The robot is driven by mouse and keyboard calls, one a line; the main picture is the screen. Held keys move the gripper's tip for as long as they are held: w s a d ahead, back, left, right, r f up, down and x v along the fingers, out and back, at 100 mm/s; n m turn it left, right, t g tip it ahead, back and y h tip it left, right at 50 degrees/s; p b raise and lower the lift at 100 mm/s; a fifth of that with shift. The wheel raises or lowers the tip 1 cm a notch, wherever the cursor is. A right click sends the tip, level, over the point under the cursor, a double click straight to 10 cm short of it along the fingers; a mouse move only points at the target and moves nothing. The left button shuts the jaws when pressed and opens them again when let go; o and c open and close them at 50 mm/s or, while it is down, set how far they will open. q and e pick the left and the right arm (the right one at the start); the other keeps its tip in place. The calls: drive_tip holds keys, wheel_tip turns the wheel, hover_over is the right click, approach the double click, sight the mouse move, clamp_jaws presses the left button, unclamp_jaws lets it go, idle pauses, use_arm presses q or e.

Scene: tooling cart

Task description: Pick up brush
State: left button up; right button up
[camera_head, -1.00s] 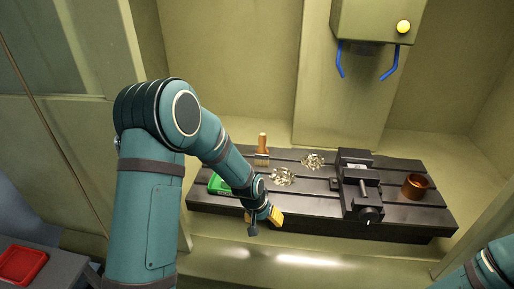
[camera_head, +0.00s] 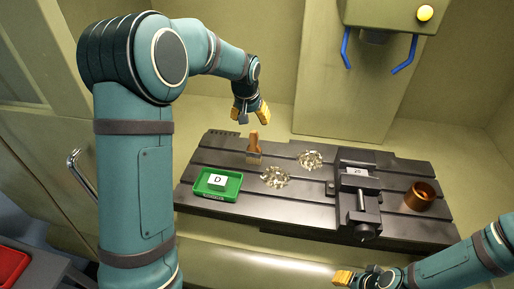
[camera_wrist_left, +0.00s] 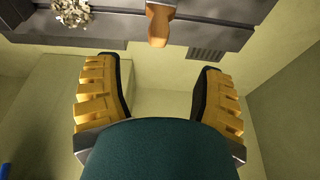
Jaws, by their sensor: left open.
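The brush (camera_head: 254,146), with an orange-brown wooden handle, is at the back left of the dark slotted machine table (camera_head: 310,215). Its handle points toward the back and its bristle end toward the front. My left gripper (camera_head: 253,115) is open and empty, just above and behind the handle end. In the left wrist view the brush handle (camera_wrist_left: 159,24) lies at the top centre, beyond the gap between the open yellow fingers (camera_wrist_left: 158,70), not between them. My right gripper (camera_head: 358,279) is low at the front right, away from the brush; its jaw opening is unclear.
A green tray (camera_head: 232,196) with a block marked D stands left of the brush. Two piles of metal shavings (camera_head: 275,177) lie to its right. A vise (camera_head: 358,205) and a copper-coloured cup (camera_head: 420,196) are farther right. Blue nozzles (camera_head: 404,55) hang above.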

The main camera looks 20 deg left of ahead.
sight(252, 133)
use_arm(q)
drive_tip(key=x, duration=0.7)
drive_tip(key=shift+s+f, duration=0.15)
drive_tip(key=shift+f, duration=0.25)
drive_tip(key=x, duration=0.4)
drive_tip(key=shift+d+f, duration=0.1)
drive_tip(key=shift+f, duration=0.15)
clamp_jaws()
